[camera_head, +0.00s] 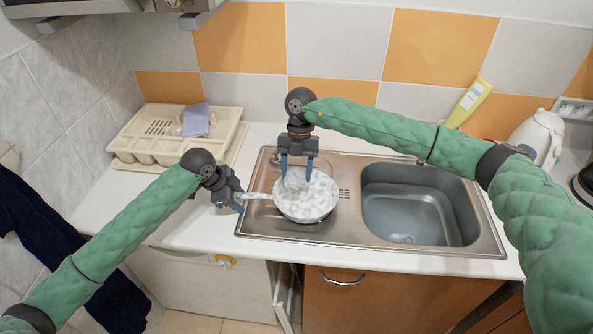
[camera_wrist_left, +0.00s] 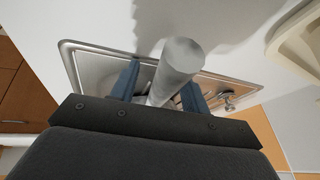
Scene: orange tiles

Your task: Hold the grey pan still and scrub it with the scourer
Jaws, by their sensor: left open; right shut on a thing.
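The grey pan (camera_head: 306,204), mottled grey and white, sits on the sink's drainboard left of the basin. Its handle (camera_head: 258,196) points left. My left gripper (camera_head: 238,201) is open at the handle's end. In the left wrist view the handle (camera_wrist_left: 176,72) stands between the two blue fingers of the left gripper (camera_wrist_left: 160,90), with the jaws not closed on it. My right gripper (camera_head: 296,172) points down over the pan, shut on the scourer (camera_head: 295,181), a mottled pale lump at the pan's inside. Whether the scourer presses on the pan bottom is hard to tell.
The steel sink basin (camera_head: 408,212) is empty, right of the pan. A cream dish rack (camera_head: 157,150) with a bluish cloth (camera_head: 197,120) stands at the back left. A yellow bottle (camera_head: 470,102) and a white kettle (camera_head: 538,136) stand at the back right. The counter's left front is clear.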

